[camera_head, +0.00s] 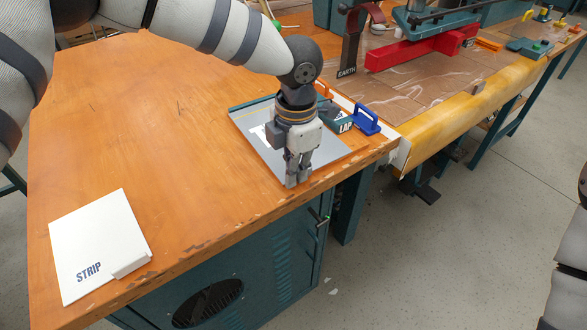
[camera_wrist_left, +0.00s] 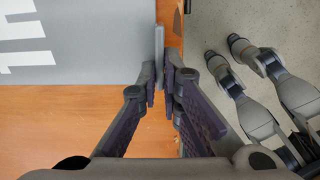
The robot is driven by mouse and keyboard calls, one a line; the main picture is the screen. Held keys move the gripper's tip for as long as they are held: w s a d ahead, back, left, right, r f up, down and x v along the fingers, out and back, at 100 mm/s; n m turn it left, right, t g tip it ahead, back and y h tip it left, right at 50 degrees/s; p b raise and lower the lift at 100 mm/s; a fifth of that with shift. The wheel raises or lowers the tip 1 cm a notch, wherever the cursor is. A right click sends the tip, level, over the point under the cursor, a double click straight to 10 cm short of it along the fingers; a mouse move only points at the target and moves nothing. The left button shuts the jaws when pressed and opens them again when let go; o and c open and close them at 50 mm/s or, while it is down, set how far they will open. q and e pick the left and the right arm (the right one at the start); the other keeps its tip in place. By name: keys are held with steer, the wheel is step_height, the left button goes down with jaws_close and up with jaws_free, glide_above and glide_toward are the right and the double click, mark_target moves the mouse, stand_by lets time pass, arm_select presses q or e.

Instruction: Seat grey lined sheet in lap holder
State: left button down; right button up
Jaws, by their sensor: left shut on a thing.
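The grey lined sheet (camera_head: 270,144) lies flat near the table's front right corner, partly hidden under my left arm and gripper. In the wrist view the sheet (camera_wrist_left: 85,50) is grey with white marks. My left gripper (camera_head: 297,182) points straight down at the sheet's front edge. In the wrist view the left gripper (camera_wrist_left: 164,80) is shut on a thin grey edge piece of the sheet. The lap holder, with a dark block (camera_head: 338,121) labelled LAP, is at the sheet's right rear; its teal rim (camera_head: 250,103) runs along the back. Whether the sheet is fully down is unclear.
A white STRIP holder (camera_head: 100,250) lies at the table's front left. A blue handled block (camera_head: 367,120) stands right of the LAP block. A black EARTH stand (camera_head: 350,55) and red bar (camera_head: 420,50) are behind. The wooden table's (camera_head: 150,120) left middle is clear.

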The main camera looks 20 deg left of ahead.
arm_select(q)
steer(key=shift+a+f, duration=0.3)
steer(key=shift+f, duration=0.15)
stand_by(0.6)
steer(key=shift+w+a, duration=0.25)
steer(key=shift+a, duration=0.05)
stand_by(0.8)
steer(key=c, duration=1.7)
jaws_free()
steer(key=shift+w+r, duration=0.1)
steer(key=shift+d+r, duration=0.1)
